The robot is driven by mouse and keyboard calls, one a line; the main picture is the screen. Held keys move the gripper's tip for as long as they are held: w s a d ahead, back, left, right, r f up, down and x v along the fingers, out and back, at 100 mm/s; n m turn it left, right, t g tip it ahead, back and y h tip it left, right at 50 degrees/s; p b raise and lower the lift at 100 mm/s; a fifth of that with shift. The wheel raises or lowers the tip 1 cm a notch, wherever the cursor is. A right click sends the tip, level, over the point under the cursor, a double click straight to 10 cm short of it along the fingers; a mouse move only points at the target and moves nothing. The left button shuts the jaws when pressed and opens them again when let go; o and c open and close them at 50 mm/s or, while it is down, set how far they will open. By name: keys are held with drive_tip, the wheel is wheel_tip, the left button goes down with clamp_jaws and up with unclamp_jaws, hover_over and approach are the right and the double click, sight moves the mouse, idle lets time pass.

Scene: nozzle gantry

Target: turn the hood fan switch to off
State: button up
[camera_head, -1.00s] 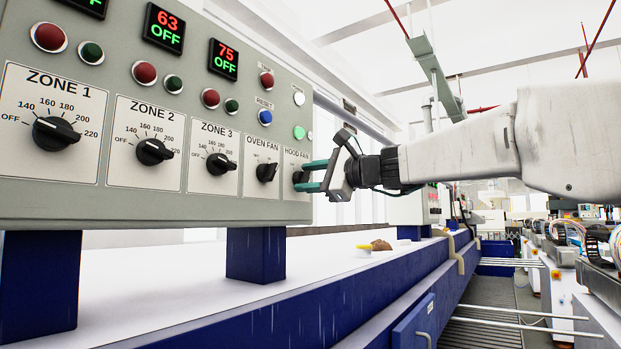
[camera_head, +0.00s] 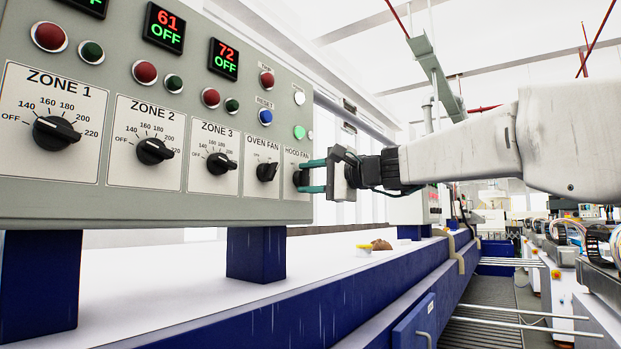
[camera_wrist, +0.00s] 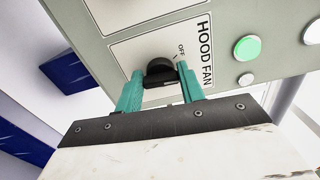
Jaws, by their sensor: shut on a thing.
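The hood fan switch (camera_head: 298,178) is a black rotary knob under the HOOD FAN label at the right end of the grey control panel (camera_head: 150,212). In the wrist view the knob (camera_wrist: 160,70) sits between the two teal fingers of my gripper (camera_wrist: 162,84). The OFF mark shows just beside it. In the head view my gripper (camera_head: 311,176) reaches the knob from the right, its fingers one above the other and shut on it. The fingers cover part of the knob, so its exact pointer direction is hard to tell.
The oven fan knob (camera_head: 267,172) is close on the left, with the zone 3 knob (camera_head: 221,163) beyond it. A blue reset button (camera_head: 265,117) and a lit green button (camera_head: 299,132) are above. A white ledge (camera_head: 190,275) runs below the panel.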

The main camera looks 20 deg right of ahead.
drive_tip(key=n, duration=0.6)
drive_tip(key=shift+f+n, duration=0.15)
drive_tip(key=shift+n, duration=0.15)
idle(0.3)
drive_tip(key=o, duration=1)
drive_tip(key=v, duration=0.7)
drive_tip(key=shift+s+d, duration=0.25)
drive_tip(key=shift+d, duration=0.05)
